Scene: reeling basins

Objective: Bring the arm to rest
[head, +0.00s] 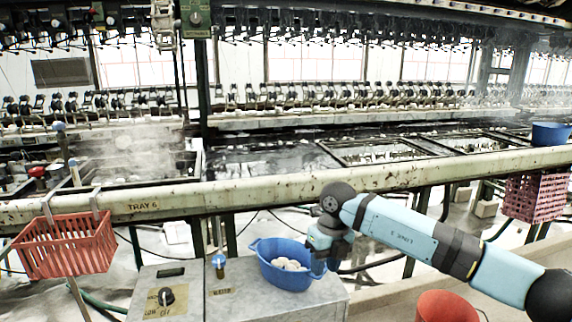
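My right arm (405,232), light blue with dark joints, reaches in from the lower right. Its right gripper (320,264) points down at the right end of a blue basin (268,262). The gripper overlaps the basin's right rim in the picture. I cannot tell whether it touches the rim or whether its fingers are apart, as they are small and dark. The basin holds several whitish cocoons (289,264) and stands on a grey metal box. My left gripper is not in view.
The grey box (240,301) carries a knob (166,296) and a small blue-topped valve (218,264). A red basket (66,249) hangs at the left on the long rail (270,188). A red bucket (446,306) stands below my arm. A crate (537,197) is at the right.

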